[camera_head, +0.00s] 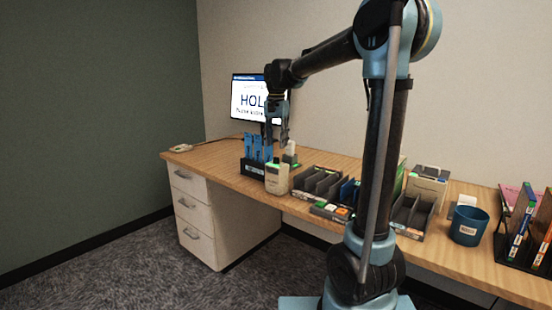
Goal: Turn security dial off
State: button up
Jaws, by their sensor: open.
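I cannot clearly make out a security dial in this view; small controls on the desk are too small to tell. My gripper (284,132) points down above the desk, in front of the monitor's lower right part. It is open, and nothing shows between its fingers. Below it stands a cream box-shaped container (277,182) with a green top edge, at the desk's front edge. A gap shows between the gripper and this container. A small pale device (181,148) with a cable lies at the desk's far left end.
A black holder (255,169) with blue items stands beside the cream container. Grey trays (317,182), a blue cup (468,225) and a book rack stand to the right. The desk's left part (218,156) is mostly clear.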

aim_at(276, 161)
notch_tip(276, 161, down, 7)
jog(key=shift+r, duration=0.15)
dwell(0.4)
grip_shut()
